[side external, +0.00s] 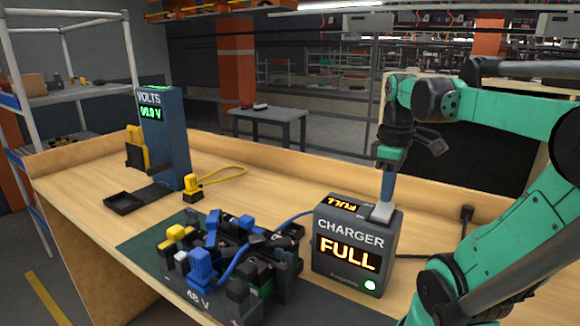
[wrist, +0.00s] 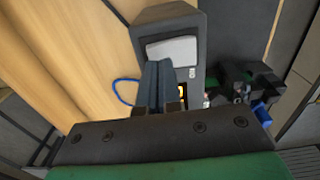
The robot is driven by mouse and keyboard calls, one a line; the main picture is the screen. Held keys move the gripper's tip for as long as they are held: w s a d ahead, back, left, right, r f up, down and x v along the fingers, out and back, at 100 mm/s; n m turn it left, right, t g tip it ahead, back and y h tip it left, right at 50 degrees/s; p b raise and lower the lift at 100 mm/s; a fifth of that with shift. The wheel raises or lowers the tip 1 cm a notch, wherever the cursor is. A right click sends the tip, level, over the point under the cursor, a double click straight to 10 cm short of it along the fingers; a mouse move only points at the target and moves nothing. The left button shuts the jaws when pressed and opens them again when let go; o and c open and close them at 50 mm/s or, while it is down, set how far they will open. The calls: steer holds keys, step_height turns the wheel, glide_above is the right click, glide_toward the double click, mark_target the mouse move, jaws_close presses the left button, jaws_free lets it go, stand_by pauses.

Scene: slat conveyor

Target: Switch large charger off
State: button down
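The large charger (side external: 328,280) is a dark grey box on the workbench, with FULL in orange on its front and top displays and a lit green light low on its front. A light grey rocker switch (side external: 381,213) sits on its top right; it also shows in the wrist view (wrist: 176,49). My gripper (side external: 386,198) points down over the switch. In the wrist view its two fingers (wrist: 158,66) lie together with nothing seen between them. The fingertips are at or just above the switch; I cannot tell whether they touch it.
Several batteries and plugs (side external: 200,262) crowd a dark green mat left of the charger. A blue cable (side external: 290,222) runs to the charger. A blue VOLTS meter (side external: 165,145) stands at the back left. A black power plug (side external: 466,213) is behind right.

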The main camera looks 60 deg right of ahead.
steer(key=shift+f, duration=0.55)
steer(key=shift+r, duration=2.3)
steer(key=shift+w, duration=0.1)
steer(key=w+a+f+t, duration=0.3)
steer(key=w+a, duration=0.3)
steer(key=a, duration=0.2)
steer(key=w+a+f+t, duration=0.4)
steer(key=w+a, duration=0.2)
steer(key=a, duration=0.3)
steer(key=shift+w+a+f, duration=0.3)
steer(key=shift+w+f, duration=0.05)
steer(key=shift+w, duration=0.05)
